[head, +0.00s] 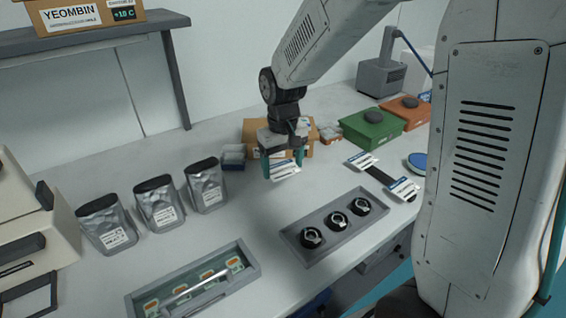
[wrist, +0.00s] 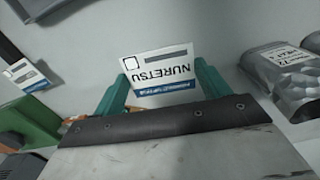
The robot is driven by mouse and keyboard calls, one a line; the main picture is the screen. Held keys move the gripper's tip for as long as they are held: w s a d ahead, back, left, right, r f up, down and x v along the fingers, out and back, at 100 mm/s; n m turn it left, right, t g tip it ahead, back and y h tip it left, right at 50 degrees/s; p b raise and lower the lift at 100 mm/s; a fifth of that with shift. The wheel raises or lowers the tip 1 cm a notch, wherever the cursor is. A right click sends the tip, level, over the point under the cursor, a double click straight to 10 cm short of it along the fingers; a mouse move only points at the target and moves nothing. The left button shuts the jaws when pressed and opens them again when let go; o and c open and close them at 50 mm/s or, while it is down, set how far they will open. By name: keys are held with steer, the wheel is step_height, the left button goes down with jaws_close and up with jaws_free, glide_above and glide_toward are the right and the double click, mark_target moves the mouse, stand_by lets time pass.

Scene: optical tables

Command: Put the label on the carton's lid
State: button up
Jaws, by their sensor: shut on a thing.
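My gripper (head: 282,162) is shut on a white label (head: 286,173) with a blue stripe, held over the table. In the wrist view, the label (wrist: 158,68) reads "NURETSU" upside down and sits between the teal fingers of my gripper (wrist: 158,88). A brown cardboard carton (head: 252,128) stands on the table behind my gripper. My gripper and wrist hide much of it, and its lid is hard to make out. Two more labels, one farther back (head: 362,161) and one nearer (head: 404,188), lie on a dark strip (head: 381,176) to the right.
Several silver pouches (head: 159,205) stand to the left. A grey tray with black round parts (head: 310,237) lies in front. Green (head: 373,130) and orange (head: 405,110) boxes stand at back right. Another carton marked "YEOMBIN" (head: 85,18) is on the shelf (head: 90,38).

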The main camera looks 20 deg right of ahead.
mark_target(283, 170)
steer(key=shift+f, duration=0.55)
steer(key=o, duration=1)
steer(key=shift+c, duration=0.2)
step_height(283, 170, up, 13)
steer(key=s+d+r+m+t, duration=0.1)
steer(key=s+d, duration=0.2)
steer(key=s, duration=2.3)
steer(key=shift+r, duration=0.2)
